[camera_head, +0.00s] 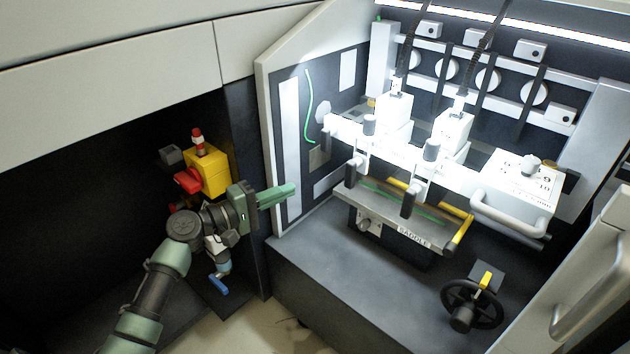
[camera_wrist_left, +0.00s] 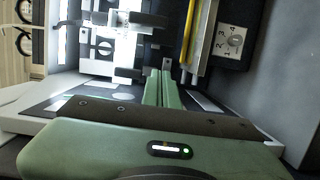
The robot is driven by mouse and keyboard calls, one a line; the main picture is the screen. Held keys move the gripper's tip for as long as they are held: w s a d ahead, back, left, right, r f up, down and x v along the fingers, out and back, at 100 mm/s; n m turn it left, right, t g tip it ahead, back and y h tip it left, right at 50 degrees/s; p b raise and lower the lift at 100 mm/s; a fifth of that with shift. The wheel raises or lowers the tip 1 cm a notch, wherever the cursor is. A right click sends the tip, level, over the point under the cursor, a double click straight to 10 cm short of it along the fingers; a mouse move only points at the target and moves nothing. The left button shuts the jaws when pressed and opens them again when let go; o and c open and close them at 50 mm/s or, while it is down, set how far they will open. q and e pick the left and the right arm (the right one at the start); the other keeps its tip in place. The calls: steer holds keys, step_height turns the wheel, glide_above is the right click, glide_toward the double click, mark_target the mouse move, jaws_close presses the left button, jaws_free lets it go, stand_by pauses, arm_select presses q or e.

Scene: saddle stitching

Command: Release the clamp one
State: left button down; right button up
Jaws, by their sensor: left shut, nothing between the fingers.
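Two clamp-like parts with dark grey knobs and dark lower levers stand along the front of the machine's white beam. The left clamp (camera_head: 352,170) is nearer to my gripper, and the right clamp (camera_head: 409,200) is farther along. I cannot tell from a label which is clamp one. My left gripper (camera_head: 289,190) is green, shut and empty. It points right at the machine's left opening edge, apart from both clamps. In the left wrist view, the shut fingers (camera_wrist_left: 160,78) point toward the machine interior. My right gripper is not in view.
The saddle (camera_head: 412,236) has yellow bars and a label. A black handwheel (camera_head: 472,304) is on the lower front. A yellow box (camera_head: 212,172) with red parts is behind my left arm. The machine's pale left side frame (camera_head: 268,130) stands close to my gripper.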

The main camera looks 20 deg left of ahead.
mark_target(350, 175)
arm_select(q)
steer(key=shift+r, duration=0.85)
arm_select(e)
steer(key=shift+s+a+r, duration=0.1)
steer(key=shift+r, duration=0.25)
